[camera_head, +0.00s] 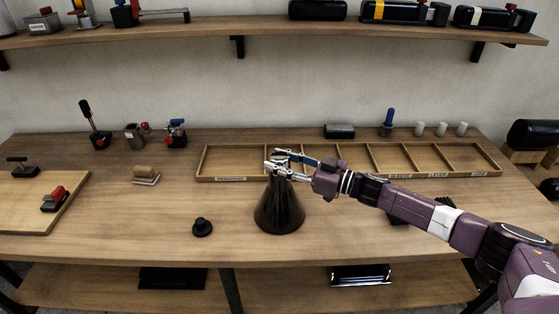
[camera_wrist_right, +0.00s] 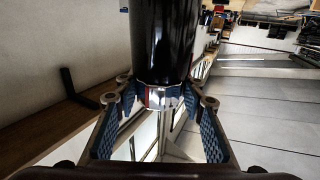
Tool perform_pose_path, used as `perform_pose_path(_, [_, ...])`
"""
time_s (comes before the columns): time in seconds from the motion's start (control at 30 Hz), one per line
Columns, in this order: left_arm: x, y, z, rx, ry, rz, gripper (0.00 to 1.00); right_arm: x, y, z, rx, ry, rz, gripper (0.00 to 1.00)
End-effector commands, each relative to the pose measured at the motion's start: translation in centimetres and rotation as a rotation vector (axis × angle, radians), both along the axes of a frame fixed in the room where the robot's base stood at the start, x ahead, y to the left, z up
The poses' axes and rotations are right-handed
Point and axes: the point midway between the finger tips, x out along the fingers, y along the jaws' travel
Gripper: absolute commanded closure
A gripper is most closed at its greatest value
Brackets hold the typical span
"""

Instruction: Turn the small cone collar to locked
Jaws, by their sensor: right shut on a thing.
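A glossy black cone (camera_head: 280,210) stands upright on the workbench, near the middle. My right gripper (camera_head: 279,163) reaches in from the right and is shut around the top of the cone. In the right wrist view, a shiny silver collar (camera_wrist_right: 160,97) with a small red mark sits between the blue-padded fingers, at the end of a black body (camera_wrist_right: 163,40). The fingers are on both sides of the collar. Whether the collar's mark is at locked is too small to tell. My left gripper is not in view.
A divided wooden tray (camera_head: 225,179) lies behind the cone. A small black knob-shaped part (camera_head: 202,228) lies left of the cone. A wooden board (camera_head: 30,215) is at the far left. Small tools line the back of the bench. The bench front between board and cone is mostly clear.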

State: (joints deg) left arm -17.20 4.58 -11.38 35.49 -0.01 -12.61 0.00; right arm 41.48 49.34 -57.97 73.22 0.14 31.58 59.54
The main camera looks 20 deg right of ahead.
Motion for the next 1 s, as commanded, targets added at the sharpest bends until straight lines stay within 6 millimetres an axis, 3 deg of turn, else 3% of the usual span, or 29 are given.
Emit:
perform_pose_path(0.5, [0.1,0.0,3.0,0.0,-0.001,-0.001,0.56,-0.2,0.2,0.0,0.009,0.007,-0.312,0.87])
perform_pose_path(1.0, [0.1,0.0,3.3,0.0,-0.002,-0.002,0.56,-0.1,0.1,0.0,0.009,0.004,-0.621,0.87])
